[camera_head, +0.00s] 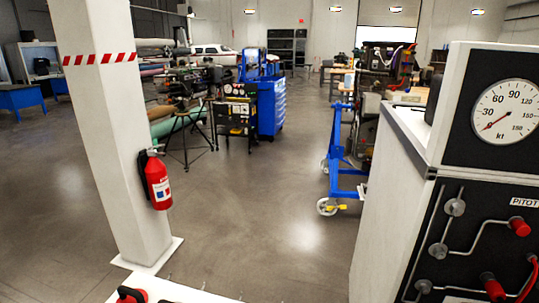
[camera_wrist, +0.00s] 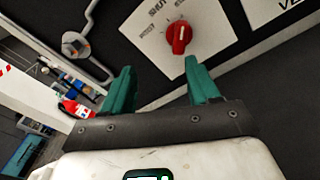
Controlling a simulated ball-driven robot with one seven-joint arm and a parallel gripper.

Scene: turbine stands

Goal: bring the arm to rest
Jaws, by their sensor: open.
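My gripper (camera_wrist: 160,88) shows in the wrist view with two green fingers spread apart and nothing between them. It faces a dark panel with a red knob (camera_wrist: 179,36) on a white plate, just beyond the fingertips. I cannot tell the exact gap between fingers and knob. The arm and gripper do not show in the head view, apart from a white and red part at the bottom edge that I cannot identify.
A white cabinet (camera_head: 392,190) with a dial gauge (camera_head: 506,110) and a black piped panel (camera_head: 470,240) stands close at right. A white pillar (camera_head: 112,130) with a fire extinguisher (camera_head: 157,180) stands at left. A blue wheeled stand (camera_head: 338,160) is further back. The floor (camera_head: 250,220) between is clear.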

